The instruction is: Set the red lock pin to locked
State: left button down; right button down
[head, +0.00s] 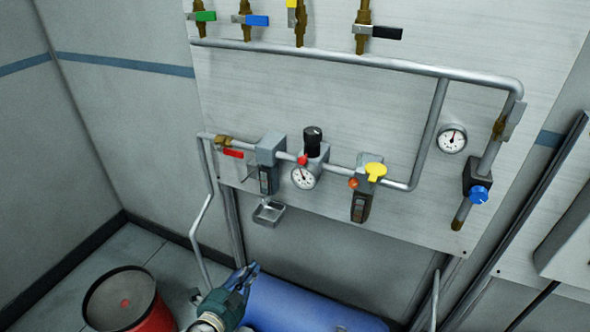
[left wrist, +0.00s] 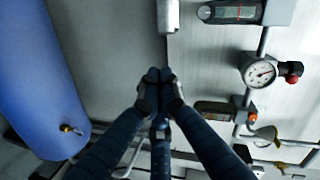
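The red lock pin (head: 302,160) is a small red knob on the side of the regulator (head: 314,148), between its black cap and its round gauge. In the left wrist view the red pin (left wrist: 293,79) shows at the right, beside the gauge. Whether it is locked is too small to tell. My left gripper (head: 250,269) is low in front of the panel, below and left of the regulator, apart from everything. Its fingertips (left wrist: 160,77) are together with nothing between them. My right gripper is out of view.
A filter with a yellow lever (head: 375,171) and orange knob stands right of the regulator. A metal cup (head: 268,212) hangs below the left unit. A blue tank (head: 300,306) lies below the panel; a red drum (head: 150,316) stands at lower left. Pipes run along the panel.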

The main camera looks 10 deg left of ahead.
aim_at(301, 163)
pick_arm(q)
jog(key=w+d+r+m+t+h, duration=0.15)
jog(key=r+m, duration=0.25)
jog(key=r, duration=0.8)
jog(key=d+r+m+t+h, duration=0.2)
jog(key=d+r+m, duration=0.15)
jog(key=r, duration=0.85)
jog(key=shift+f+p+x, duration=0.15)
jog(key=shift+p+x, duration=0.4)
jog(key=shift+x, duration=2.9)
jog(key=shift+f+p+x, duration=0.15)
jog(key=shift+p+x, duration=0.4)
jog(key=shift+x, duration=2.85)
jog(key=shift+x, duration=1.05)
jog(key=shift+w+a, duration=0.1)
jog(key=shift+a, duration=0.05)
